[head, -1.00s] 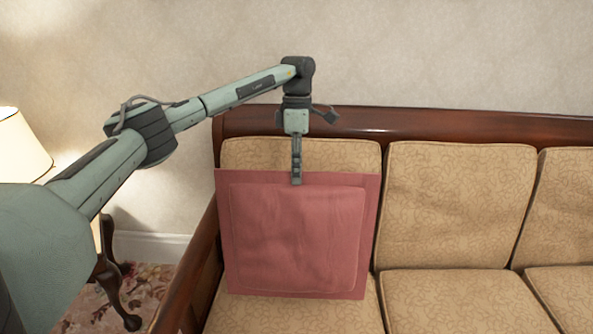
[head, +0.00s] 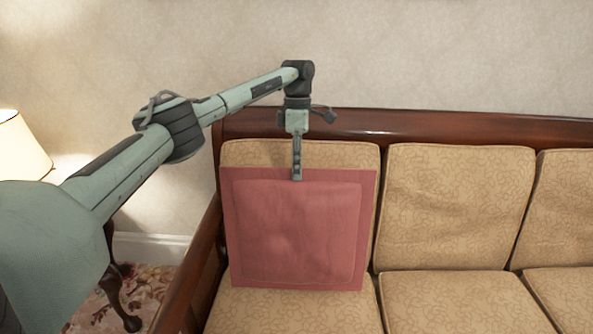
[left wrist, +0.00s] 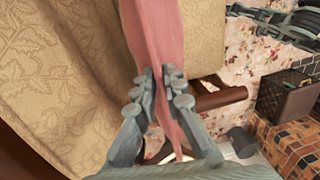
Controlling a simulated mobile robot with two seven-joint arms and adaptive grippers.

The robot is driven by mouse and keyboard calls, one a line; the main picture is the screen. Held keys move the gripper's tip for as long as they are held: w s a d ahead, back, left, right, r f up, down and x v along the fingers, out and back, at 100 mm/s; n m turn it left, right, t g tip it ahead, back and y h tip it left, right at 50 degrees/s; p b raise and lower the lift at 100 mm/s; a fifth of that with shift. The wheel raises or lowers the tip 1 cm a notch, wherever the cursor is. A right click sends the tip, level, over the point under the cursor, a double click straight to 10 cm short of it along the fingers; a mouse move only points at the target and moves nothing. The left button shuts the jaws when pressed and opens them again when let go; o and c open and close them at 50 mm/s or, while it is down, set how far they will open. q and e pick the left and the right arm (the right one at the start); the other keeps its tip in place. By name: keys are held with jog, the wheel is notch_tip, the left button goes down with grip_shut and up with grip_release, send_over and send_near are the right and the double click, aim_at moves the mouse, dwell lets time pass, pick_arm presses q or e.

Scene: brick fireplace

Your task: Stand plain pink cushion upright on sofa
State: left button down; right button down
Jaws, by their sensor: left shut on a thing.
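The plain pink cushion (head: 298,235) is upright at the left end of the sofa (head: 450,205), its broad face toward the head camera. My left gripper (head: 297,178) points down and is shut on the cushion's top edge near the middle. In the left wrist view the two fingers (left wrist: 162,95) pinch the pink cushion (left wrist: 154,40) between them. The cushion's lower edge is over the left seat cushion; whether it touches the seat is hard to tell. It stands in front of the left back cushion, largely covering it. My right gripper is not in view.
The sofa's wooden left arm (head: 200,265) is close beside the cushion. A wooden top rail (head: 420,124) runs behind. A lit lamp (head: 22,148) stands at far left. The middle seat (head: 450,300) is clear.

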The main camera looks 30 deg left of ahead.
pick_arm(q)
jog(key=shift+w+a, duration=0.3)
jog(key=shift+w, duration=0.15)
jog(key=c, duration=1.5)
grip_release()
jog(key=shift+c, duration=0.2)
jog(key=shift+s+f, duration=0.1)
notch_tip(320, 180, up, 10)
